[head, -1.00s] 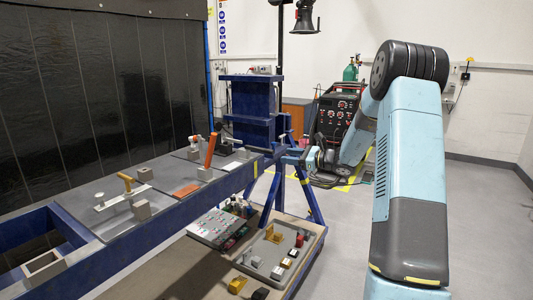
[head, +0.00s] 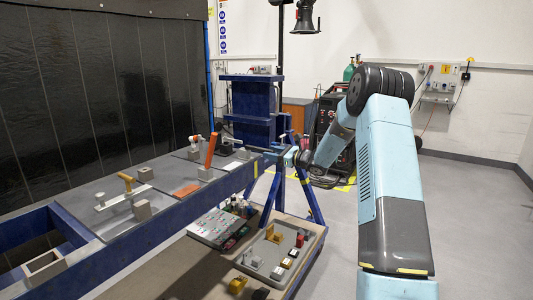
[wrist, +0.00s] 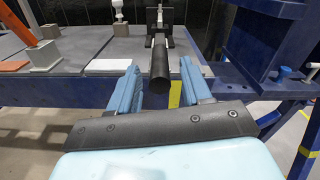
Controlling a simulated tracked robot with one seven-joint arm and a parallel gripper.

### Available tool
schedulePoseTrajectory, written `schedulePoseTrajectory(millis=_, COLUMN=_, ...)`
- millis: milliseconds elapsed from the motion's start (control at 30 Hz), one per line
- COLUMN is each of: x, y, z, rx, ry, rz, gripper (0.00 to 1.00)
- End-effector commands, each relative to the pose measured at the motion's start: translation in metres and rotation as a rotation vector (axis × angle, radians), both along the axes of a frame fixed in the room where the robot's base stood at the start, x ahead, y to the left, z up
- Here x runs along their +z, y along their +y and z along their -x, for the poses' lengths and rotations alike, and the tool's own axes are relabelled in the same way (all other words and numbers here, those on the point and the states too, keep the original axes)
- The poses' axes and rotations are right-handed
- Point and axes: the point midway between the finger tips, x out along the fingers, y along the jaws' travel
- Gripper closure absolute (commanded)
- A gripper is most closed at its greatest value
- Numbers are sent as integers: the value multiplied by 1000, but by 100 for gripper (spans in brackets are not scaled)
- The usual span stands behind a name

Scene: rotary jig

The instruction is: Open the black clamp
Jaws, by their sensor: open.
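The black clamp (wrist: 160,22) stands on the grey table plate at the top middle of the wrist view. Its thick black handle (wrist: 161,72) points toward the camera. In the head view the clamp (head: 226,146) is small and dark, behind the orange lever. My gripper (wrist: 160,66) is open, with one blue finger on each side of the handle's near end. Gaps show between the handle and both fingers, and it is not gripped. In the head view my gripper (head: 282,154) is at the table's far right end, small and hard to make out.
An orange-handled clamp (head: 210,150) and a yellow-handled clamp (head: 126,184) stand on the same table. A white plate (wrist: 108,65) lies left of the handle. The blue table frame (wrist: 240,97) runs along the right. A tray of small parts (head: 272,250) sits on the lower shelf.

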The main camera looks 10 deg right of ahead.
Motion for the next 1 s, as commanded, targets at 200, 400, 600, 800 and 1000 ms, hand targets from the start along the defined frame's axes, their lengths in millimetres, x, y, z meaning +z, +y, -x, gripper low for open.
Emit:
schedulePoseTrajectory(millis=200, x=-1, y=17, z=-17, rx=0, ry=0, rz=0, gripper=52)
schedulePoseTrajectory(millis=400, x=0, y=21, z=-22, rx=-1, ry=0, rz=0, gripper=52)
schedulePoseTrajectory(millis=600, x=0, y=21, z=-22, rx=-1, ry=0, rz=0, gripper=52)
schedulePoseTrajectory(millis=800, x=0, y=21, z=-21, rx=-1, ry=0, rz=0, gripper=69)
schedulePoseTrajectory(millis=1000, x=0, y=21, z=-21, rx=0, ry=0, rz=0, gripper=88)
